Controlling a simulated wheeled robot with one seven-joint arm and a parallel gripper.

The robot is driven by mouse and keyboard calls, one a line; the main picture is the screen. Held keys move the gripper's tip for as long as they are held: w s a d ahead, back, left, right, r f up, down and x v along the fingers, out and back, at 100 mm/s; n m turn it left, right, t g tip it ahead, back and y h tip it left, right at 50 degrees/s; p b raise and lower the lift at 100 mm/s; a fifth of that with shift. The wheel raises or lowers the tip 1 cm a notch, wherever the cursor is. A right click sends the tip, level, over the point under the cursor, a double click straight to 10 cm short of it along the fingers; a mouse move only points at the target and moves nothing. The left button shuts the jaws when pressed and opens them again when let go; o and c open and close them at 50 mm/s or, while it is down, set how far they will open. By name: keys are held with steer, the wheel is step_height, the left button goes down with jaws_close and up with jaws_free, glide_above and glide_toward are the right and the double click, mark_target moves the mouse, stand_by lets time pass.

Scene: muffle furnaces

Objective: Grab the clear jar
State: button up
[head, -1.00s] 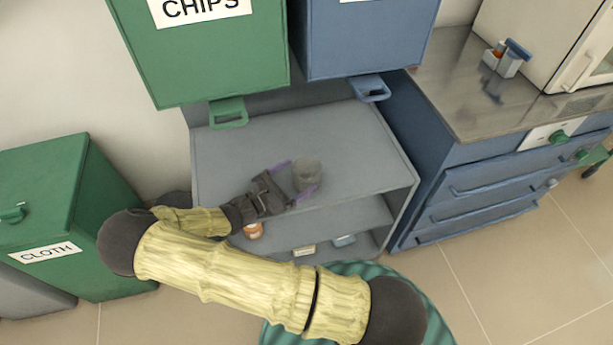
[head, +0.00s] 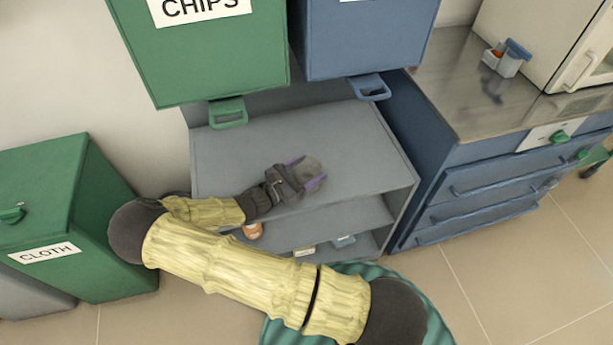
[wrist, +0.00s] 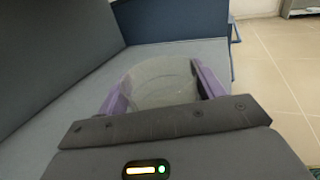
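The clear jar (head: 311,165) is a greyish see-through cup on the top of the grey shelf unit (head: 350,140). My gripper (head: 307,172) reaches it from the left in the head view, with a purple finger on each side of it. In the wrist view the round jar (wrist: 162,82) sits between the two fingers (wrist: 165,85), close to both. The fingers are spread about the jar's width, and I see no clear squeeze on it. My gripper's body hides part of the jar in the head view.
A green CHIPS bin (head: 205,50) and a blue bin (head: 365,40) hang over the shelf's back. An orange jar (head: 252,230) and small boxes stand on the lower shelf. Blue drawers (head: 500,185) stand right, a green CLOTH bin (head: 60,205) left.

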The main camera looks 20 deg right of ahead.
steer(key=c, duration=0.4)
step_height(320, 180, up, 10)
steer(key=shift+p, duration=1)
